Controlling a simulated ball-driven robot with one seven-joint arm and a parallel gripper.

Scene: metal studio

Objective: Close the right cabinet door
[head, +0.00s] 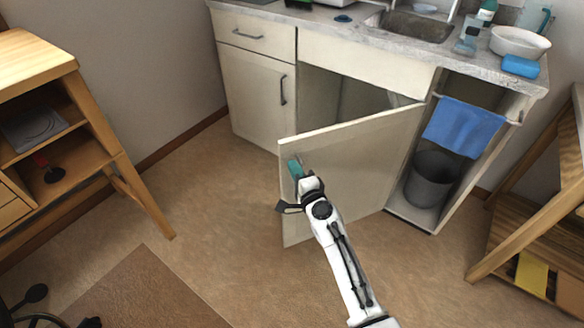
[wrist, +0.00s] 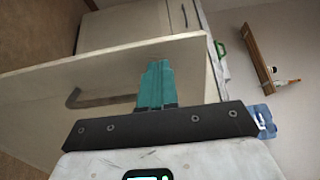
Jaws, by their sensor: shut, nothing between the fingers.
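The right cabinet door (head: 355,165) is cream and stands wide open, swung out from the cabinet under the sink. It also shows in the wrist view (wrist: 50,105), with a dark bar handle (wrist: 100,100) on its face. My gripper (head: 297,168) has teal fingers and is at the door's free edge side, in front of its face. In the wrist view the shut, empty fingers (wrist: 156,85) overlap the door near its top edge, to the right of the handle. I cannot tell whether they touch the door.
The left cabinet door (head: 257,95) is closed. A grey bin (head: 432,180) stands in the open bay on the right, below a blue towel (head: 463,127). A wooden desk (head: 95,120) is at left and a wooden shelf (head: 535,200) at right. The floor between is mostly clear.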

